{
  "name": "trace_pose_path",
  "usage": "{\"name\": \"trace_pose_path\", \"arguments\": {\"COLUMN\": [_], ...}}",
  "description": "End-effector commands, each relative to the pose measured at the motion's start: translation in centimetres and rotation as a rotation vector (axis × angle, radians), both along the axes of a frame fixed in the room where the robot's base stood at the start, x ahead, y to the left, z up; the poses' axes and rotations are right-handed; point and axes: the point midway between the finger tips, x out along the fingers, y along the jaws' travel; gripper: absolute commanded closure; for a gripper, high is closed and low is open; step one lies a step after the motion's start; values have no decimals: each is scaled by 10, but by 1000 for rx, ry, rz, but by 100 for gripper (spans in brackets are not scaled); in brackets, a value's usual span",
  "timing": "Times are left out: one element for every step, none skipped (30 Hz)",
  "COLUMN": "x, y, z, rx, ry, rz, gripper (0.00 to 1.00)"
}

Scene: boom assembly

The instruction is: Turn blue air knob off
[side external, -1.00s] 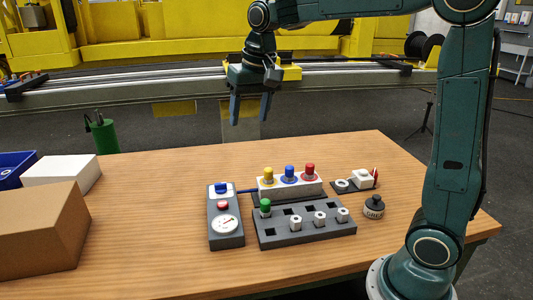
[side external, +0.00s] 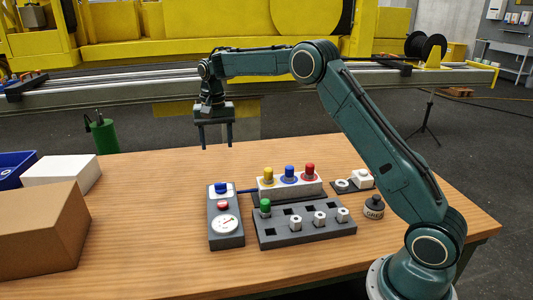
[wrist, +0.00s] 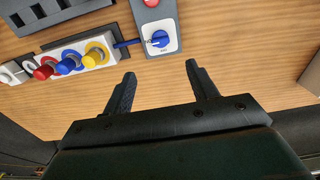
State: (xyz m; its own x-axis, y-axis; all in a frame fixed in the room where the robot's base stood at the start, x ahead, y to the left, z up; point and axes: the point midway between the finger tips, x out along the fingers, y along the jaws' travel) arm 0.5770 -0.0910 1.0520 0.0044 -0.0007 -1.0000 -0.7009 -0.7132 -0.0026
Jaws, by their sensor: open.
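The blue air knob (side external: 221,188) sits at the far end of a grey control box (side external: 226,239), above a red button (side external: 223,205) and a round gauge (side external: 224,224). In the wrist view the blue knob (wrist: 160,39) is on a white plate near the top middle, with the red button at the frame's edge. My gripper (side external: 216,147) is open and empty, pointing down above and behind the control box, clear of the knob. In the wrist view the gripper's two fingers (wrist: 161,75) stand apart, with the knob beyond their tips.
A white block with yellow, blue and red fittings (side external: 290,188) stands right of the box, joined by a blue hose. A dark socket tray (side external: 268,238) holds a green fitting and several nuts. A cardboard box (side external: 40,232) and white box (side external: 62,172) stand left. Bare wood lies between.

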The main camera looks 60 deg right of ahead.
Motion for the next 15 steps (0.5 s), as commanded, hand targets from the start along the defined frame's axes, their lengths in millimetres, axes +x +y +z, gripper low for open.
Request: {"name": "trace_pose_path", "arguments": {"x": [2, 3, 3, 3, 3, 3, 3, 3, 3, 3, 3, 3, 3, 3, 3], "y": [-1, -1, -2, -2, -2, -2, -2, -2, -2, -2, -2, -2, -2, -2, -1], "z": [-3, -4, -5, -5, -5, -5, -5, -5, -6, -6, -7, -9, -10, -12, -14], "rx": [1, 1, 1, 1, 1, 1, 1, 1, 1, 1, 1, 1, 1, 1, 1], "ry": [2, 4, 5, 5, 5, 5, 5, 5, 5, 5, 6, 6, 6, 6, 6], "rz": [-6, -8, -10, -11, -11, -11, -11, -11, -10, -10, -10, -10, -10, -10, -9], "gripper": [42, 42, 42, 42, 42, 42, 42, 42, 42, 42, 42, 42, 42, 42, 42]}}
